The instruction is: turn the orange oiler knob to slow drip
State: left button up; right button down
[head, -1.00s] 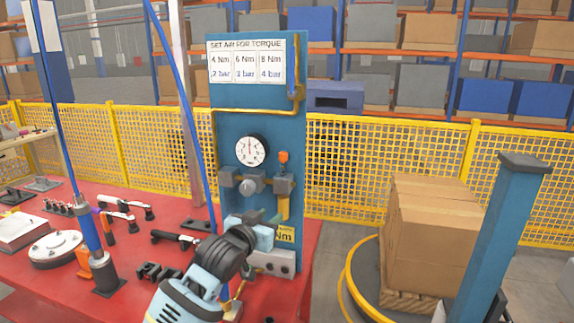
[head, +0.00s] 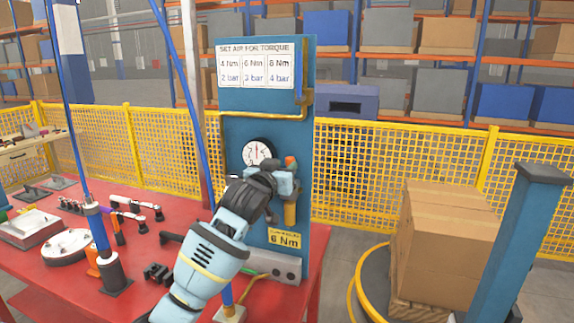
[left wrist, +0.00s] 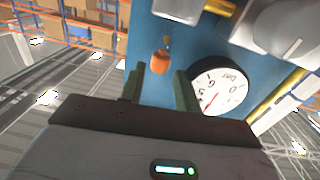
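The orange oiler knob (head: 290,161) sits atop the oiler on the blue panel, just right of the pressure gauge (head: 257,153). My left gripper (head: 284,178) has its arm reaching up in front of the panel and partly hides the oiler and the regulator. In the left wrist view the knob (left wrist: 161,62) shows just beyond and between the two dark fingers of the gripper (left wrist: 160,82). The fingers are apart with nothing between them, and I see no contact with the knob. The gauge face (left wrist: 219,91) is beside the right finger there. My right gripper is not in view.
The blue panel (head: 232,115) carries a torque sign (head: 256,67) and a yellow pipe. Its red table (head: 185,199) holds several tools, a round flange (head: 66,248) and a blue post. Boxes (head: 446,240) and a blue column (head: 520,240) stand on the right.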

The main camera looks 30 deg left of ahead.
pick_arm(q)
jog(key=shift+w+a, duration=0.2)
jog(key=shift+w, duration=1.1)
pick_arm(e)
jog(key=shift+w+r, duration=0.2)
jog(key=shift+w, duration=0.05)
pick_arm(q)
grip_shut()
